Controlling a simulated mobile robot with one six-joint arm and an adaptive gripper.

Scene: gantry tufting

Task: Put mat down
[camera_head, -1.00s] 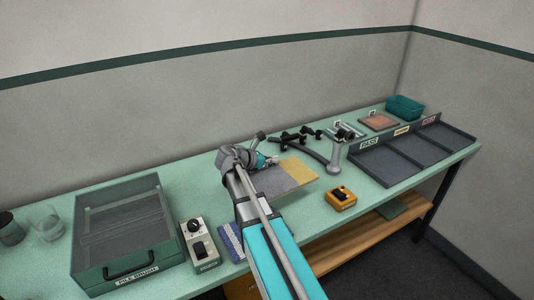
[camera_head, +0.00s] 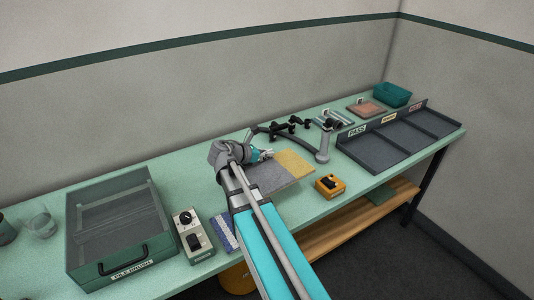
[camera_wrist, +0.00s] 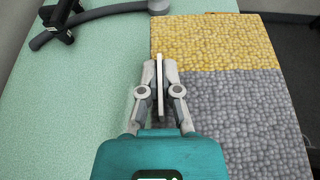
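The mat (camera_head: 280,174) is a flat panel, part grey and part yellow, at the middle of the green bench (camera_head: 196,186). It fills the right side of the wrist view (camera_wrist: 240,110), yellow end at the top. My gripper (camera_wrist: 160,85) is at the mat's left edge there, its fingers close together with a thin pale strip between them. It appears shut on that edge. In the head view my gripper (camera_head: 266,155) is at the mat's back edge. The mat looks level; I cannot tell whether its underside touches the bench. My arm hides part of its grey end.
Right of the mat are an orange switch box (camera_head: 330,186), a curved grey arm with dark clamps (camera_head: 322,156) and a divided dark tray (camera_head: 402,139) labelled PASS. A grey control box (camera_head: 192,236), a blue patterned piece (camera_head: 222,232) and a large clear-topped box (camera_head: 120,231) stand left.

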